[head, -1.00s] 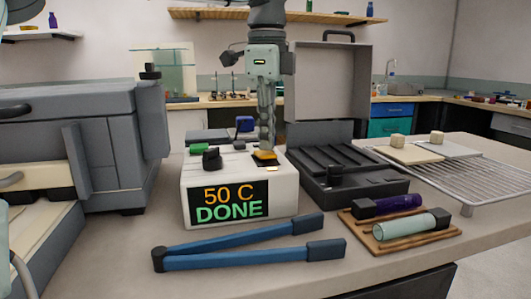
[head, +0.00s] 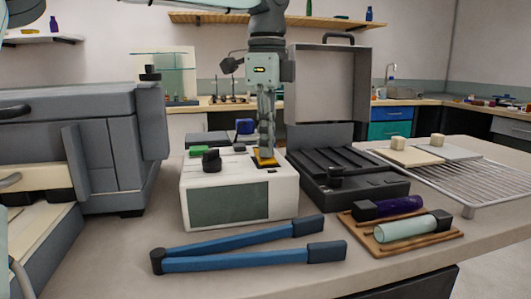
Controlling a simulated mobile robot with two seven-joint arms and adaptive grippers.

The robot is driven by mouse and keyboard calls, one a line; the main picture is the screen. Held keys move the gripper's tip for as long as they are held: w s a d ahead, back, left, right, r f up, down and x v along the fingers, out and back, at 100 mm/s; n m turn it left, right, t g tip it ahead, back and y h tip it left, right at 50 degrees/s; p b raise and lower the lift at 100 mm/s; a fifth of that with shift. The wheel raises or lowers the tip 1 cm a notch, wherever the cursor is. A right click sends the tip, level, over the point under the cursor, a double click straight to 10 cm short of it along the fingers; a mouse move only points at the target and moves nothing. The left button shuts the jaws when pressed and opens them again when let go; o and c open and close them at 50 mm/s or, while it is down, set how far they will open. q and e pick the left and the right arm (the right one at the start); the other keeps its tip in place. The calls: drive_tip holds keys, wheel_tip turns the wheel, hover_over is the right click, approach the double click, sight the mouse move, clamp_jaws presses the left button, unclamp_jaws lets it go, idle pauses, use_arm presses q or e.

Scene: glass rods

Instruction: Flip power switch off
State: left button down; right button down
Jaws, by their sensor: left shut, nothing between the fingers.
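The white heater box (head: 281,203) stands on the table in the middle of the head view. Its front screen (head: 228,204) is blank and grey-green. On its top are a black knob (head: 211,159), a green piece (head: 199,150) and an orange power switch (head: 264,162). My left gripper (head: 265,153) points straight down with its fingers shut and empty. Its tips are at the orange switch and hide part of it; I cannot tell whether they still touch it. My right gripper is not in view.
Blue long-handled tongs (head: 240,257) lie in front of the box. An open dark case (head: 350,190) stands to the right. A wooden tray (head: 400,246) holds a purple rod and a pale green rod. A wire rack (head: 460,183) is at far right. A large grey machine (head: 110,150) stands left.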

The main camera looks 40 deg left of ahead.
use_arm(q)
drive_tip(key=shift+r+p, duration=2.6)
drive_tip(key=shift+r, duration=0.9)
drive_tip(key=shift+f, duration=0.1)
